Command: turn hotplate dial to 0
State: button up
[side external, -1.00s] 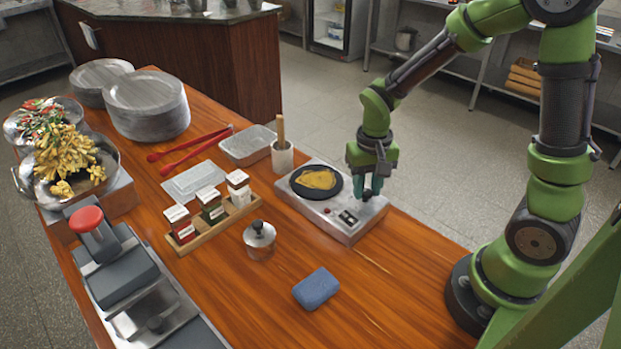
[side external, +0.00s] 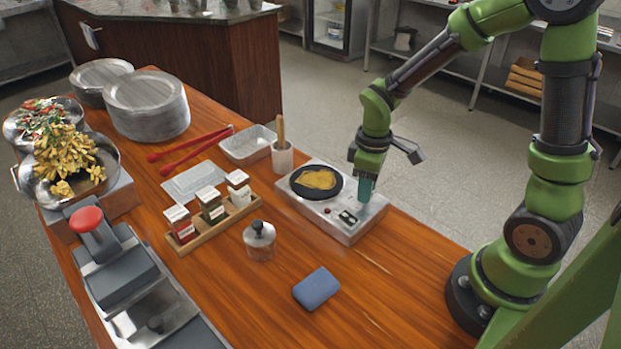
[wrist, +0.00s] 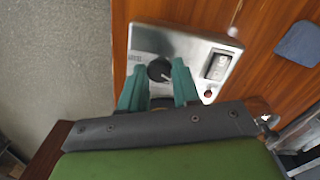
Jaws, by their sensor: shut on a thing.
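The hotplate (side external: 340,232) is a silver box on the wooden counter, with a black round plate at its back holding a flat yellow-brown food (side external: 318,178). Its black dial (wrist: 159,69) shows in the wrist view between the tips of my gripper's two teal fingers; the dial's marks are too small to read. My gripper (side external: 366,188) points down at the hotplate's right front part and is shut on the dial. In the side view the fingers hide the dial. A switch (wrist: 217,66) and a small red light (wrist: 208,94) sit beside the dial.
A wooden-handled tool stands in a white cup (side external: 282,158) behind the hotplate. A spice rack (side external: 218,226), a lidded jar (side external: 260,241) and a blue sponge (side external: 316,288) lie to the left and front. The counter right of the sponge is clear.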

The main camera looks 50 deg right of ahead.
jog(key=shift+r+n, duration=0.1)
jog(key=shift+n, duration=2.1)
jog(key=o, duration=1.1)
jog(key=shift+c, duration=0.2)
notch_tip(320, 180, up, 17)
